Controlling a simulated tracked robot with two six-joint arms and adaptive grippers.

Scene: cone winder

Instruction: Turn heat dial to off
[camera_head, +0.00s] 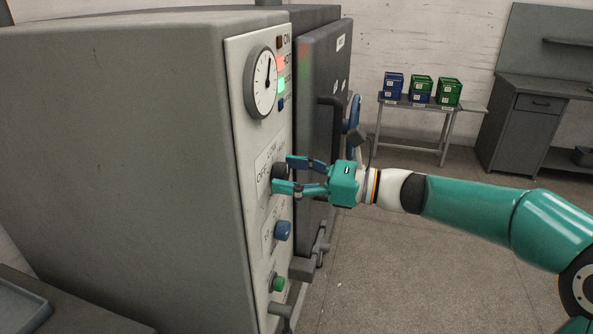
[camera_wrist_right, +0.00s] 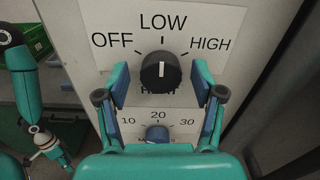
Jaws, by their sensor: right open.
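The heat dial is a round black knob (camera_wrist_right: 161,72) on a white label marked OFF, LOW and HIGH. Its white pointer line stands upright, toward LOW. In the head view the dial (camera_head: 278,171) sits on the machine's pale front panel. My right gripper (camera_head: 284,175) is open, with its fingertips at the panel on either side of the dial. In the wrist view a gap shows between each finger and the knob. The word under the knob is partly covered. My left arm shows at the left of the wrist view; its gripper (camera_wrist_right: 64,158) is too small to read.
A round gauge (camera_head: 263,83) is above the dial. A blue knob (camera_head: 283,230) and a green button (camera_head: 278,283) are below it. A dark door (camera_head: 316,110) with a handle stands right of the panel. The floor to the right is clear.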

